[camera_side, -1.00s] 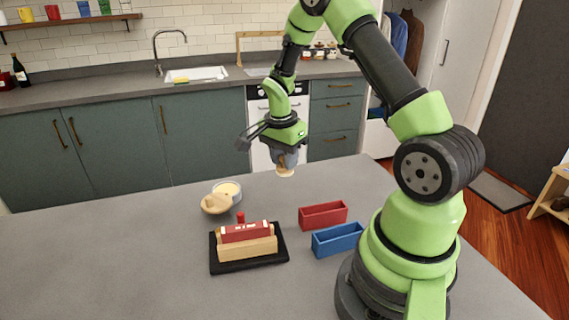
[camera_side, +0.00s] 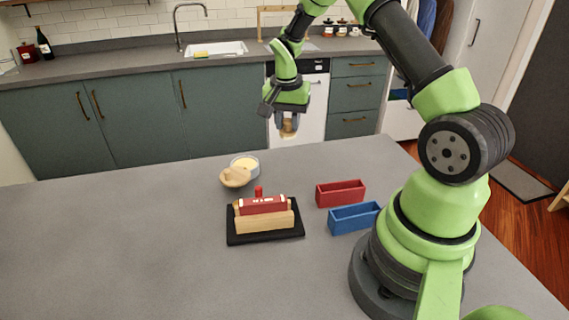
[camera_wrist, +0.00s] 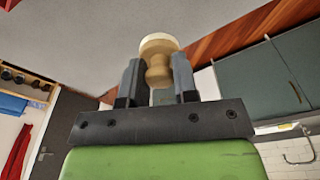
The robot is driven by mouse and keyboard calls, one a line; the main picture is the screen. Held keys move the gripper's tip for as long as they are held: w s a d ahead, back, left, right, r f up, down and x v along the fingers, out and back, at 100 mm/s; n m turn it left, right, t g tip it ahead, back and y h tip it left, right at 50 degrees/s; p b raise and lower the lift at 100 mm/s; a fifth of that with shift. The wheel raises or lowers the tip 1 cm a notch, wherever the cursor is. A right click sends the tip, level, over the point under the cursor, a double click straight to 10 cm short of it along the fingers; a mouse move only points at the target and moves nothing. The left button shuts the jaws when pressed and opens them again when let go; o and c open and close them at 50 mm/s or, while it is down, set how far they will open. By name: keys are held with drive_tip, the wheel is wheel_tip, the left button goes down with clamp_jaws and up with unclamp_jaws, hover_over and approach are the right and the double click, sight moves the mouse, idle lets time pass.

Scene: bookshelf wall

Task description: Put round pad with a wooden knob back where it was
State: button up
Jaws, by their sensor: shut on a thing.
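My gripper (camera_side: 288,122) is raised in the air beyond the back of the grey counter, in front of the cabinets. In the wrist view my gripper (camera_wrist: 158,80) is shut on the wooden knob of the round pad (camera_wrist: 158,40). The knob is light wood and sits between the two dark fingers. The pad's pale disc points away from the palm. In the side view the held pad (camera_side: 289,132) is small and partly hidden by the fingers. Nothing touches it from below.
On the counter stand a dish with pale contents (camera_side: 247,162), a round wooden piece (camera_side: 235,178) leaning at it, and a black tray (camera_side: 236,238) with a wooden block and red piece. A red bin (camera_side: 341,194) and blue bin (camera_side: 354,218) stand right of these. The left counter is clear.

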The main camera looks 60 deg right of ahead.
drive_tip(key=shift+w+r+n, duration=0.35)
drive_tip(key=shift+w+n, duration=0.5)
drive_tip(key=shift+n, duration=0.15)
drive_tip(key=shift+w+f+n, duration=0.15)
drive_tip(key=shift+f+n, duration=0.1)
drive_tip(key=shift+n, duration=0.05)
wheel_tip(320, 180, down, 9)
drive_tip(key=shift+d+f, duration=0.1)
drive_tip(key=shift+f, duration=0.1)
drive_tip(key=o, duration=0.9)
drive_tip(key=shift+f, duration=0.1)
